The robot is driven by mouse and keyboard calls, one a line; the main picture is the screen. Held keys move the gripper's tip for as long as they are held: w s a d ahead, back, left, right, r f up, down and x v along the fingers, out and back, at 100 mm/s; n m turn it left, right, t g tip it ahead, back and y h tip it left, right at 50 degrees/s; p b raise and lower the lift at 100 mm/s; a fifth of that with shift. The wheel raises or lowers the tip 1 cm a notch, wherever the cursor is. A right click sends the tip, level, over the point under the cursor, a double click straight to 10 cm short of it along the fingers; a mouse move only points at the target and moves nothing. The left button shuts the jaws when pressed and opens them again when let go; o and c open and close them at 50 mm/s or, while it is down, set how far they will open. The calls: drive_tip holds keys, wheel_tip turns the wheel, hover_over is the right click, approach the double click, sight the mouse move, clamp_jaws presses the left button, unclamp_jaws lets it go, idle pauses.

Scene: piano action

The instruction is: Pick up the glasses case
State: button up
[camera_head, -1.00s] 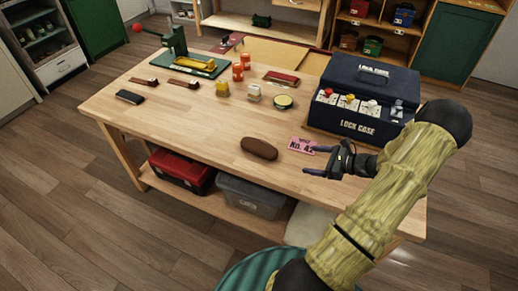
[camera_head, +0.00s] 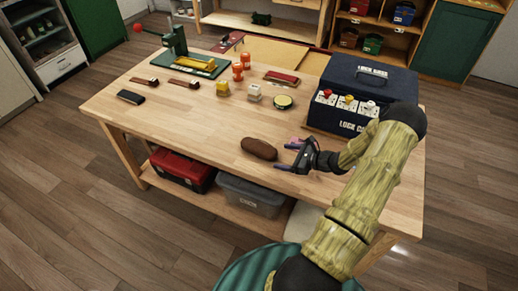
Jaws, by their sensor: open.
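The glasses case appears to be the brown, rounded, oblong case (camera_head: 259,148) lying on the wooden workbench (camera_head: 200,128) near its front edge. My gripper (camera_head: 287,157) is just right of the case, with its two fingers spread and pointing left toward the case's right end. A small gap shows between the fingertips and the case, and nothing is between the fingers. I cannot tell the exact height of the fingers over the bench.
A pink tag (camera_head: 296,140) lies mostly hidden behind my gripper. A dark blue lock case (camera_head: 345,123) stands at right. The bench left of the brown case is clear.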

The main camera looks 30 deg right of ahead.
sight(275, 153)
drive_tip(key=shift+w+a, duration=0.25)
drive_tip(key=shift+w, duration=0.15)
drive_tip(key=p+x, duration=0.1)
drive_tip(key=x, duration=0.2)
drive_tip(key=shift+w+a+r+p, duration=0.1)
drive_tip(key=shift+w+a+p, duration=0.05)
drive_tip(key=shift+w+p, duration=0.25)
drive_tip(key=shift+w+a, duration=0.15)
drive_tip(key=shift+w, duration=0.1)
drive_tip(key=c, duration=1.1)
wheel_tip(275, 153, up, 10)
drive_tip(key=shift+f+b, duration=0.15)
drive_tip(key=shift+b, duration=0.65)
